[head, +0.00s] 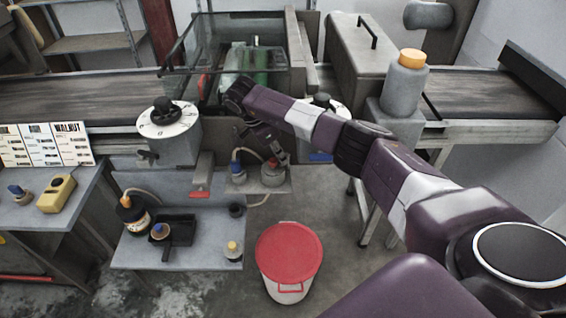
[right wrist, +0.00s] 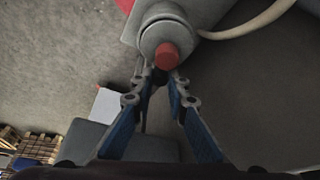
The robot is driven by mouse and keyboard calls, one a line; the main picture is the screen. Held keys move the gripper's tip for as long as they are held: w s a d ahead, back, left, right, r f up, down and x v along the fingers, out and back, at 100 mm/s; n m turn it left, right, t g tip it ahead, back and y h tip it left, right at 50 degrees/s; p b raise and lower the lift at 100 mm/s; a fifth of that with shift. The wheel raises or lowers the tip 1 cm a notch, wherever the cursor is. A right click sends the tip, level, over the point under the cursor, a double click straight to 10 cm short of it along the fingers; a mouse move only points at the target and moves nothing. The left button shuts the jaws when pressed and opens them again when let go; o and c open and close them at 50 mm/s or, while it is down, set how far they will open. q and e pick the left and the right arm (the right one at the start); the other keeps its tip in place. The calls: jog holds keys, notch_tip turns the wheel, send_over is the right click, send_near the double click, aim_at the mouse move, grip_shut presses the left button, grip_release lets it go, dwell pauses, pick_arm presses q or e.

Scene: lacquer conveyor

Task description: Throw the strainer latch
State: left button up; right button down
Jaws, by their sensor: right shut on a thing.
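A small grey pot with a red knob (head: 272,174), which looks like the strainer with its latch, stands on a small side shelf. In the right wrist view, the red knob (right wrist: 167,56) sits on a round grey body at top centre. My right gripper (right wrist: 160,78) has its blue fingers drawn together at the knob, shut on it. The fingertips partly hide the contact. In the head view my right gripper (head: 277,150) reaches down over the shelf from behind the pot. My left gripper is not in view.
A blue-capped pot (head: 238,176) with a hose stands just left on the same shelf (head: 262,186). A red-lidded bucket (head: 289,254) stands on the floor below. A lower shelf (head: 190,258) holds a bottle and a black pan. A dial drum (head: 172,148) stands behind.

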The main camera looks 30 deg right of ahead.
jog(key=shift+w, duration=0.1)
dwell(0.3)
jog(key=c, duration=1.9)
grip_release()
jog(key=v, duration=1.2)
jog(key=shift+r, duration=0.1)
